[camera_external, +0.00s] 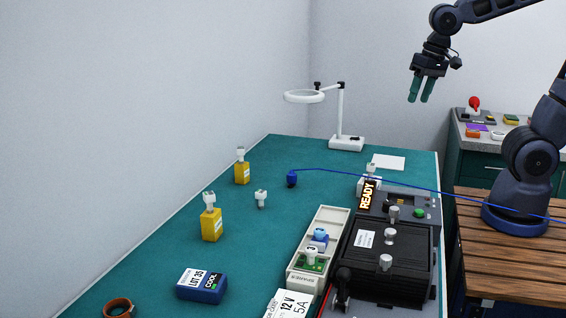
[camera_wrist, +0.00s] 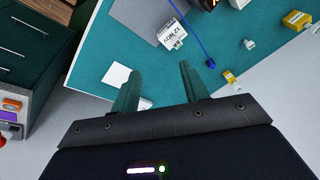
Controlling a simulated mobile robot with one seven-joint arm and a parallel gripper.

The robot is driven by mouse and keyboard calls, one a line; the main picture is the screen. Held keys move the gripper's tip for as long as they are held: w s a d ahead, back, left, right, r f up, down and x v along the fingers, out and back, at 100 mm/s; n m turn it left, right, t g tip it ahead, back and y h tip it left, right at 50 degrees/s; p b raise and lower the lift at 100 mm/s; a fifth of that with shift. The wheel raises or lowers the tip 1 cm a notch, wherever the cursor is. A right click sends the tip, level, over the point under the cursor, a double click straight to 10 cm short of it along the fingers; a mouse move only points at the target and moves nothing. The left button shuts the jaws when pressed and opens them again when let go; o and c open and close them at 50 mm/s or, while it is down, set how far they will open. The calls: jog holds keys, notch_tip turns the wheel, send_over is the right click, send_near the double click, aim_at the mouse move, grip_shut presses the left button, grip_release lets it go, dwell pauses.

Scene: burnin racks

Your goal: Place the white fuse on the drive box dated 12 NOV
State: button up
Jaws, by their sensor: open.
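A small white fuse (camera_external: 261,199) stands by itself on the green table mat. It also shows in the wrist view (camera_wrist: 249,43), near the top. A white box whose upside-down label reads 12 NOV (camera_wrist: 173,35) stands on the mat in the wrist view, next to the blue cable. In the external view it appears to be the white box (camera_external: 362,182) mostly hidden behind the READY sign. My gripper (camera_external: 418,99) is open and empty, high above the table's far right corner. Its two green fingers (camera_wrist: 159,72) point toward the mat, well apart from fuse and box.
Yellow boxes with white tops (camera_external: 242,174) (camera_external: 211,224) flank the fuse. A blue plug (camera_external: 292,180) with its cable lies to its right. A magnifier lamp (camera_external: 346,143) stands at the back. A black finned unit (camera_external: 400,260) and a tray (camera_external: 332,222) crowd the right front.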

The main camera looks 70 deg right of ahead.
jog(key=s+r+n+t, duration=0.1)
jog(key=s+r+n, duration=0.2)
jog(key=s+n, duration=0.4)
jog(key=shift+s+r+t, duration=0.25)
jog(key=shift+s+t, duration=0.15)
jog(key=shift+s, duration=0.4)
